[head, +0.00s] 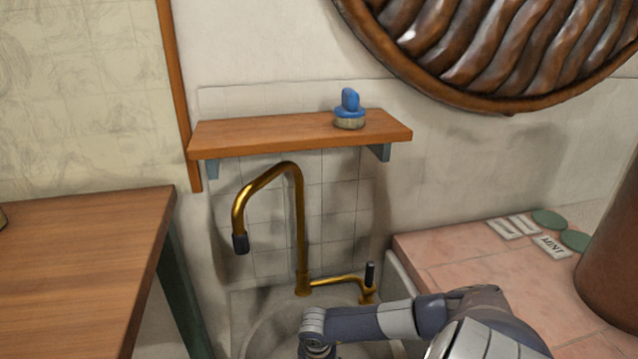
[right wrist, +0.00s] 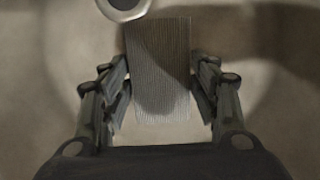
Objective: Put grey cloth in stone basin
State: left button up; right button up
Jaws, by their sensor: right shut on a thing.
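The grey cloth (right wrist: 160,60) is a ribbed strip between the fingers of my right gripper (right wrist: 162,88), which is shut on it. Beneath them is a pale, shadowed surface that looks like the inside of the stone basin (right wrist: 285,110). A gap between cloth and basin cannot be judged. In the head view the round basin (head: 262,335) shows at the bottom, below the brass tap (head: 301,230). My right arm reaches over it from the right, and the gripper and cloth are out of sight there. My left gripper is not in view.
A round metal-rimmed fitting (right wrist: 124,6) shows at the top of the wrist view. A tap lever (head: 369,280) stands beside the basin. A wooden shelf (head: 260,135) holds a blue-topped item (head: 349,108). A wooden table (head: 80,270) is left, a pink tiled counter (head: 470,265) right.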

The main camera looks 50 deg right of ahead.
jog(key=shift+f, duration=0.45)
pick_arm(q)
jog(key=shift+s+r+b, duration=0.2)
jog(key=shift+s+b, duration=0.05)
jog(key=shift+b, duration=0.35)
pick_arm(e)
jog(key=shift+f, duration=1.55)
jog(key=shift+f, duration=0.15)
jog(key=o, duration=1)
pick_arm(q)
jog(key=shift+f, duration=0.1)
